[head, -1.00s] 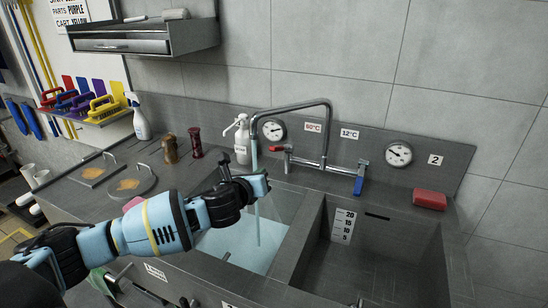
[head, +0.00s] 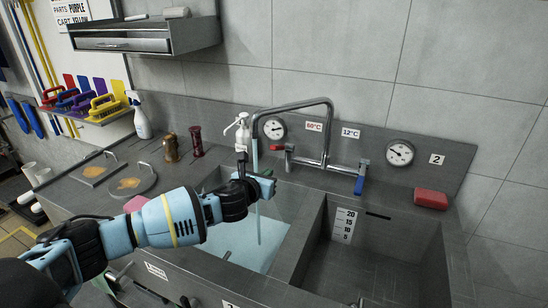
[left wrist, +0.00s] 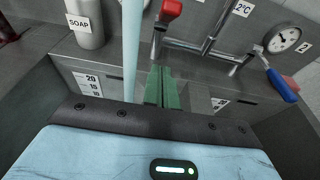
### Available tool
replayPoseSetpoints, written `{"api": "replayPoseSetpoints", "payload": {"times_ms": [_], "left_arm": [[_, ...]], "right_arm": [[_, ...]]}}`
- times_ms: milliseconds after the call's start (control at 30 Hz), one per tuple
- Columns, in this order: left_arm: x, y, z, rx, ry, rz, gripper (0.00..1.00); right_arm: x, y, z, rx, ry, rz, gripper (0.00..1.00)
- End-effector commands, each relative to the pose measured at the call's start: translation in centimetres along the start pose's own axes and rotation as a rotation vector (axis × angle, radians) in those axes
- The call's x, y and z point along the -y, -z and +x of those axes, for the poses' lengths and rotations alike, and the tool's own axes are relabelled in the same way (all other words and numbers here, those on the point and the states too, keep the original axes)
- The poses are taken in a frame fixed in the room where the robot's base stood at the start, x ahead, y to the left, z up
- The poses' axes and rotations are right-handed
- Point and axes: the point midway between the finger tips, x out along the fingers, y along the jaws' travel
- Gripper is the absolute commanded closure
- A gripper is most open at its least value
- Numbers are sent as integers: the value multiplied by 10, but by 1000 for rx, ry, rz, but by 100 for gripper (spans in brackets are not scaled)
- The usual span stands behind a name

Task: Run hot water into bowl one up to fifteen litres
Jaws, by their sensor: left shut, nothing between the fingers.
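Bowl one is the left sink basin (head: 238,247), with pale blue water in it. A water stream (head: 257,205) falls into it from the swivel spout (head: 292,107) and also shows in the left wrist view (left wrist: 132,50). The red hot lever (head: 275,147), near the 60°C label, points left; it is close up in the left wrist view (left wrist: 170,11). The blue cold lever (head: 360,181) hangs at the right. My left gripper (head: 268,185) is shut and empty, over bowl one beside the stream. Bowl one's scale (left wrist: 90,84) shows 20 and 15; its waterline is hidden by my wrist. My right gripper is not visible.
Bowl two (head: 375,255) on the right looks empty. A soap bottle (head: 243,138) stands behind bowl one.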

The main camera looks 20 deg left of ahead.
Motion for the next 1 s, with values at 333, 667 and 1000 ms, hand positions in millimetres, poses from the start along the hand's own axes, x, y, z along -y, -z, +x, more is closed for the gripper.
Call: {"api": "replayPoseSetpoints", "payload": {"times_ms": [333, 667, 1000], "left_arm": [[0, -7, 45, 1, 0, 0, 100], [0, -40, 51, 3, 0, 1, 100], [0, -39, 51, 0, 0, 1, 100]], "right_arm": [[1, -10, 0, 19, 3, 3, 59], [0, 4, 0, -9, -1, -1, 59], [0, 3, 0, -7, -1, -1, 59]]}}
